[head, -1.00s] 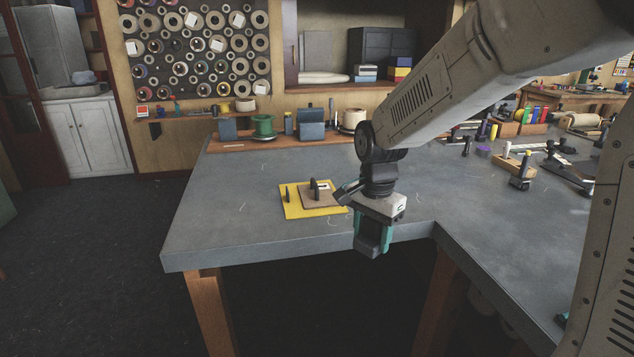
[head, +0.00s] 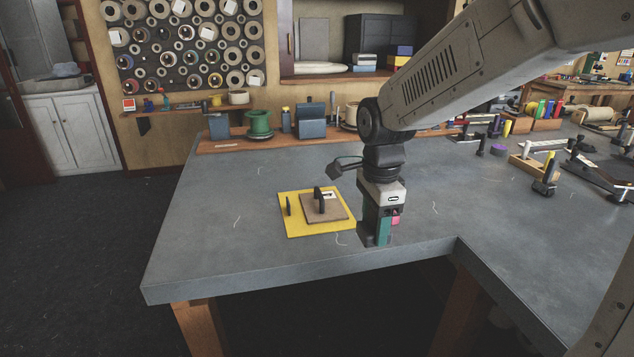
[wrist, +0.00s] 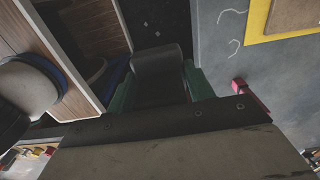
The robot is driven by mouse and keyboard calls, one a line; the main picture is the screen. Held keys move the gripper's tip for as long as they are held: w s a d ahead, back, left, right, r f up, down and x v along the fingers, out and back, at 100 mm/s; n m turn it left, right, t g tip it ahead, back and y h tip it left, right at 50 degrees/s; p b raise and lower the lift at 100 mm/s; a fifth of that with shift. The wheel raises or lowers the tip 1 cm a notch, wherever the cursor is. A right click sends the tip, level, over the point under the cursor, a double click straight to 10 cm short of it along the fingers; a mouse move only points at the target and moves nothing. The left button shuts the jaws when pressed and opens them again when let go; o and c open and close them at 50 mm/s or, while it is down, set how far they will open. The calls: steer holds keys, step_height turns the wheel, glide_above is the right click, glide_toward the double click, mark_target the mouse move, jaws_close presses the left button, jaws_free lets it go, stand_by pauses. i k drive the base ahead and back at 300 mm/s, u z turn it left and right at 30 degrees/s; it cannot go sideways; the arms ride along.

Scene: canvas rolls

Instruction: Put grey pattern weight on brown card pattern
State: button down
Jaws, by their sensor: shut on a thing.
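The brown card pattern (head: 338,211) lies on a yellow sheet (head: 296,228) near the front of the grey table. A dark upright piece (head: 319,200) and a small pale label are on the card. My gripper (head: 374,238) points down just right of the yellow sheet, near the table's front edge. Its green fingers are shut on a dark grey block, the grey pattern weight (wrist: 158,75), mostly hidden by the fingers in the head view. In the wrist view the brown card (wrist: 295,14) shows only at the top right corner.
A second dark upright piece (head: 289,206) stands on the yellow's left part. A pink thing (wrist: 250,98) is beside my gripper. Spools and boxes line the back; tools (head: 545,175) crowd the right. The table left of the yellow sheet is clear.

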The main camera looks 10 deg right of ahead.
mark_target(332, 203)
steer(key=i, duration=1)
